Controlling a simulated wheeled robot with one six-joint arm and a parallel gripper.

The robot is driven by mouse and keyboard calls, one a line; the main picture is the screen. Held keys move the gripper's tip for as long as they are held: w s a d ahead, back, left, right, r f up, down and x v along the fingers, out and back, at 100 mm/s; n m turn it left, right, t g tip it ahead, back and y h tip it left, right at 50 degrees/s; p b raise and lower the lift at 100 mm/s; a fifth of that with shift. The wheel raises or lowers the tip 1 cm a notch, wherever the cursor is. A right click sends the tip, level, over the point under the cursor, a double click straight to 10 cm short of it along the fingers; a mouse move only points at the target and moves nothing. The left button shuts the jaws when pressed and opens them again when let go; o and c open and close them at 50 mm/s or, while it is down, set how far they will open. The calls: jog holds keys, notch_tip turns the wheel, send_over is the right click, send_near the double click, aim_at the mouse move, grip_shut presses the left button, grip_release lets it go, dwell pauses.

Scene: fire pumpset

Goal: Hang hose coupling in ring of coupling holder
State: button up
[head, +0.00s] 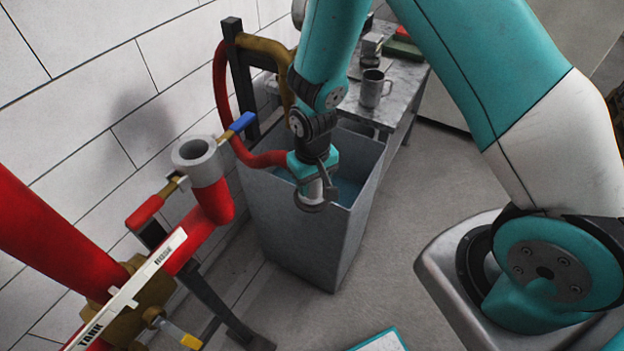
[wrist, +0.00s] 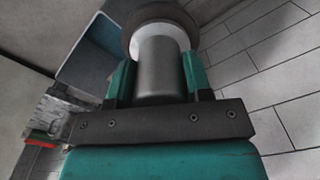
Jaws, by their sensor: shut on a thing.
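My gripper (head: 314,168) is shut on the hose coupling (head: 313,190), a grey metal cylinder with a wider dark rim at its lower end. In the wrist view the coupling (wrist: 162,68) sits between the two teal fingers (wrist: 160,85), its wide rim beyond the fingertips. In the head view the coupling appears over the near rim of the open grey tank (head: 312,245); I cannot tell its height above it. A red hose (head: 222,95) loops down from a bracket towards my gripper. I cannot clearly make out the coupling holder's ring.
A red pipe (head: 208,205) with a grey upturned outlet (head: 195,152) and blue lever (head: 238,126) stands left of the tank. A dark post (head: 236,70) stands behind by the wall. A workbench (head: 400,95) with a metal mug (head: 374,88) is at the back. Floor right of the tank is clear.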

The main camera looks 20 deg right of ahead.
dwell(0.4)
jog(key=o, duration=1.2)
jog(key=shift+o, duration=0.2)
notch_tip(320, 180, up, 17)
jog(key=b, duration=0.3)
jog(key=shift+r, duration=0.2)
jog(key=s+a+r+n+y+b, duration=0.1)
jog(key=s+a+r+n+y, duration=0.1)
jog(key=s, duration=0.7)
jog(key=s+a+r+n+y+b, duration=0.1)
jog(key=s+a+r+n+y, duration=0.1)
jog(key=s, duration=0.7)
notch_tip(320, 180, up, 2)
jog(key=shift+s+a+r+n+b, duration=0.15)
jog(key=shift+a+n+b, duration=0.2)
jog(key=shift+n, duration=0.55)
